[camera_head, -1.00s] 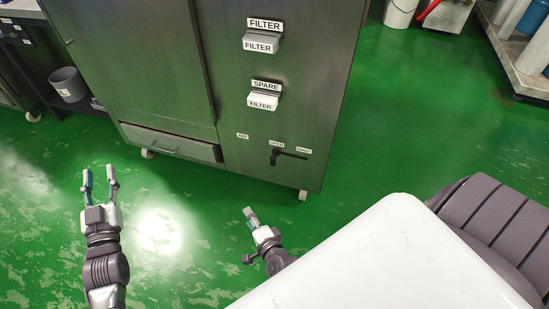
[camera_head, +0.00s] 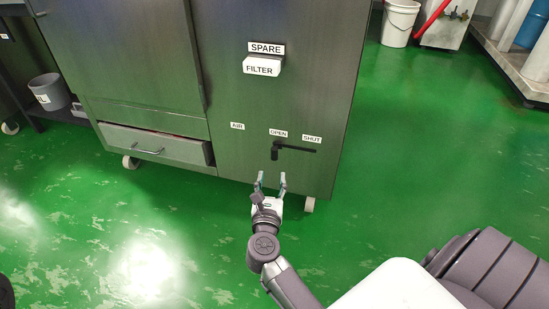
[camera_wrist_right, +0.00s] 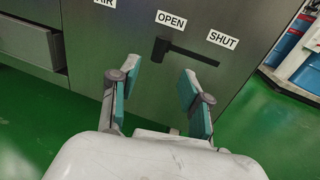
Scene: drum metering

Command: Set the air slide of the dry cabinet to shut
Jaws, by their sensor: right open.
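The dry cabinet (camera_head: 235,90) is a dark metal cabinet in the head view. Low on its front is the black air slide (camera_head: 275,152), with a thin dark bar running right from it. The slide's block is under the OPEN label (camera_head: 278,133), at the left end of the bar; the SHUT label (camera_head: 312,139) is over the right end. My right gripper (camera_head: 271,178) is open and empty, just below the slide. In the right wrist view the slide (camera_wrist_right: 160,48) shows beyond the open fingers (camera_wrist_right: 160,70), apart from them. My left gripper is out of view.
A drawer (camera_head: 155,146) sits at the cabinet's lower left, slightly out. The cabinet stands on casters (camera_head: 309,204). A grey bin (camera_head: 50,92) is at the left; a white bucket (camera_head: 399,22) is at the back right. The green floor right of the cabinet is clear.

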